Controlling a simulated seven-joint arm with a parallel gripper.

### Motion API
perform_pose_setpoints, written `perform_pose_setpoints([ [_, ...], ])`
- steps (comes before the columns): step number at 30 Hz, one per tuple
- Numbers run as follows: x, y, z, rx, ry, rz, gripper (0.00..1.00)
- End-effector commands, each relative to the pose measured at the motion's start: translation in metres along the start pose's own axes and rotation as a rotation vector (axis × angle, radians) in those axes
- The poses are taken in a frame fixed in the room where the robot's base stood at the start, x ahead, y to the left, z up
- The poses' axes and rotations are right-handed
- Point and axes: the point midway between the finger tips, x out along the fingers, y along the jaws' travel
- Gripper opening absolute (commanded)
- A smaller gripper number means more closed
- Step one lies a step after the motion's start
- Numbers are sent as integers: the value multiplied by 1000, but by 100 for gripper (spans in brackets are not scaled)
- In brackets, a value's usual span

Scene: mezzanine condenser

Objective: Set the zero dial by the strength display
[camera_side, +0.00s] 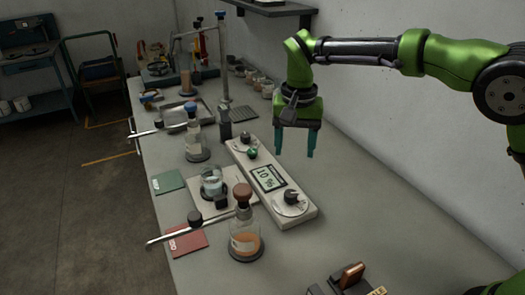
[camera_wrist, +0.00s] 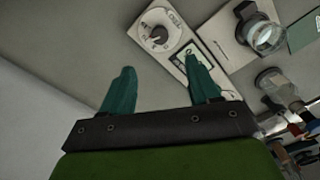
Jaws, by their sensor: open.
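A long pale instrument box (camera_side: 238,158) lies on the bench. Its strength display (camera_side: 268,177) seems to read "10 %". A dark knob on a round white scale, the dial (camera_side: 291,198), sits at the near end; its lettering is too small to read surely. The dial also shows in the wrist view (camera_wrist: 159,35), beyond my fingertips. A green knob (camera_side: 252,153) and another small dial (camera_side: 244,139) sit at the far end. My gripper (camera_side: 295,155) is open and empty, raised above the bench to the right of the box. In the wrist view one finger partly hides the display.
A beaker (camera_side: 211,184) on a pale plate stands left of the box. A stoppered flask with orange liquid (camera_side: 245,240) stands near its front end. A red booklet (camera_side: 187,241), a green booklet (camera_side: 168,181) and a tall stand (camera_side: 223,70) are nearby. Bench right of the box is clear.

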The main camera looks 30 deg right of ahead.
Motion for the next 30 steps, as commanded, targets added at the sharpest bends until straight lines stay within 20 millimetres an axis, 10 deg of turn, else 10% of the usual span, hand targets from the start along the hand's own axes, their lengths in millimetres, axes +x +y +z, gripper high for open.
perform_pose_setpoints([
  [8, -30, 0, 0, -1, 0, 0, 61],
  [22, -25, -1, -4, -55, 20, -8, 61],
  [30, -24, 54, 11, -223, 31, -124, 61],
])
